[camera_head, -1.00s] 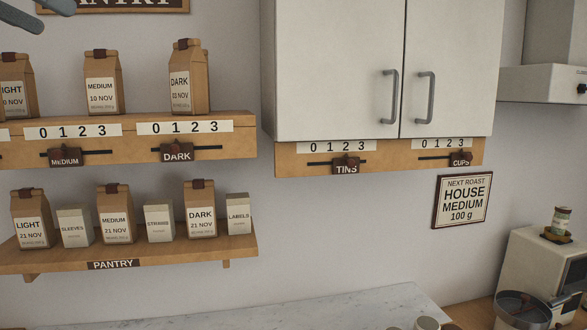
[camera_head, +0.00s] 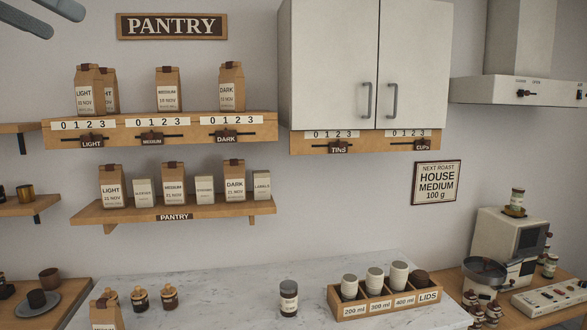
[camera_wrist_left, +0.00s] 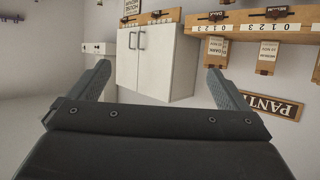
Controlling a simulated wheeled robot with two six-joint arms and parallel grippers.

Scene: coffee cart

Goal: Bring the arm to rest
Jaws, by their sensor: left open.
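My left gripper (camera_head: 40,17) shows at the top left corner of the head view, held high in the air before the wall. In the left wrist view its two fingers (camera_wrist_left: 160,88) stand wide apart with nothing between them. Beyond them, upside down, are the white cabinet (camera_wrist_left: 157,62) and the pantry shelves. The left gripper touches nothing that I can see. My right gripper is in neither view.
A marble counter (camera_head: 235,285) runs below, with a dark jar (camera_head: 288,298) and a wooden cup rack (camera_head: 385,300) on it. Pantry shelves (camera_head: 190,208) with coffee bags hang at left; a cabinet (camera_head: 365,65) hangs right of them. A roaster (camera_head: 510,245) stands at right.

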